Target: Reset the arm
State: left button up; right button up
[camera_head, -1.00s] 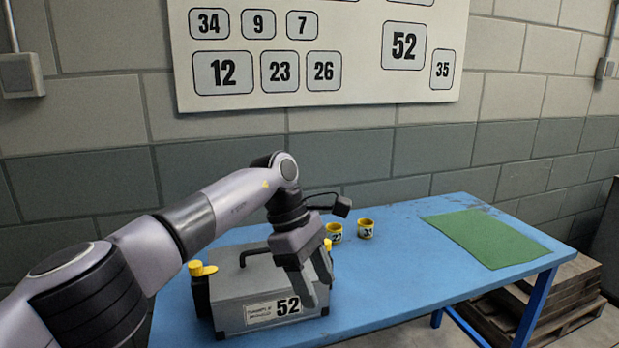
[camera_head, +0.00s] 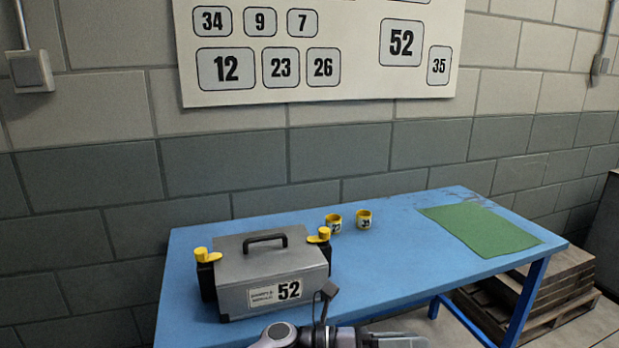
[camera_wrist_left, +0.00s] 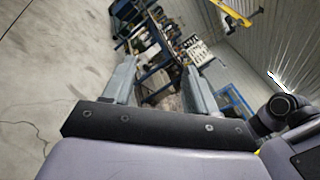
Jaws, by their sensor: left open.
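My left gripper (camera_head: 400,341) shows only in part at the bottom edge of the head view, in front of the table and low, clear of the things on it. In the left wrist view my left gripper (camera_wrist_left: 160,80) has its two grey fingers wide apart with nothing between them. The grey mould case (camera_head: 272,269) marked 52 stands upright on the blue table (camera_head: 400,265), with a black handle on top and yellow-topped black clamps at its sides. My right gripper is in neither view.
Two yellow numbered rings, one (camera_head: 334,222) beside the other (camera_head: 364,219), stand behind the case. A green mat (camera_head: 482,229) lies at the table's right end. A numbered board (camera_head: 350,75) hangs on the wall. Wooden pallets (camera_head: 560,290) are stacked at right.

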pick_arm(q)
jog(key=s+a+f+n+t+y, duration=0.1)
jog(key=a+f+n+t+y, duration=0.6)
jog(key=n, duration=0.9)
jog(key=a+f+n+t+y, duration=0.3)
jog(key=a+f+n+t, duration=0.3)
jog(key=a+n+t, duration=0.75)
jog(key=s+a+f+n+g+y, duration=0.6)
jog(key=s+a+f+n+g, duration=0.2)
jog(key=s+a+f+n, duration=0.3)
jog(key=s+a+n, duration=0.3)
jog(key=s, duration=0.2)
jog(key=shift+a+f+y, duration=0.15)
jog(key=shift+f+y, duration=0.25)
jog(key=shift+n+g, duration=0.25)
